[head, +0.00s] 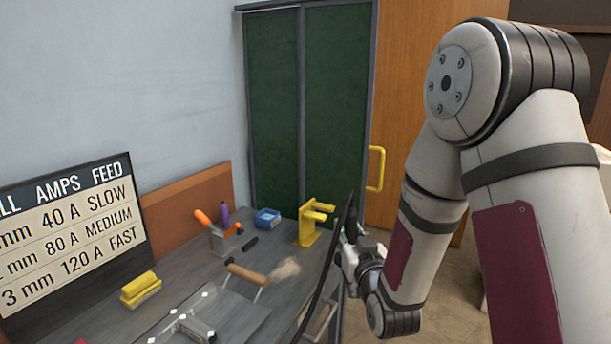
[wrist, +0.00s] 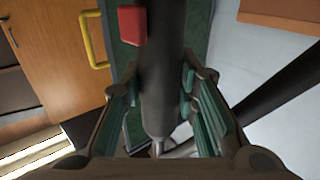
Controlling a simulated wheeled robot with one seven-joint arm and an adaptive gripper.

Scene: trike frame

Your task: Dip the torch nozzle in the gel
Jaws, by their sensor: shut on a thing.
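My gripper (head: 354,240) is beyond the right edge of the bench, in the air. In the wrist view its two fingers (wrist: 163,110) are on either side of the torch (wrist: 162,75), a dark grey tube with a red trigger (wrist: 132,24). It is shut on the torch. The torch's narrow pale tip (wrist: 158,148), which looks like the nozzle, is in the wrist view. In the head view the torch (head: 350,213) is mostly hidden. A small blue tub (head: 267,217), which looks like the gel, sits at the back of the bench. Its opening is too small to make out.
A yellow stand (head: 309,226) is between the tub and my gripper. A holder with orange and purple tools (head: 219,238) stands left of the tub. A wooden-handled brush (head: 248,274) and a metal frame (head: 186,325) lie nearer. A black cable (head: 330,270) hangs along the bench edge.

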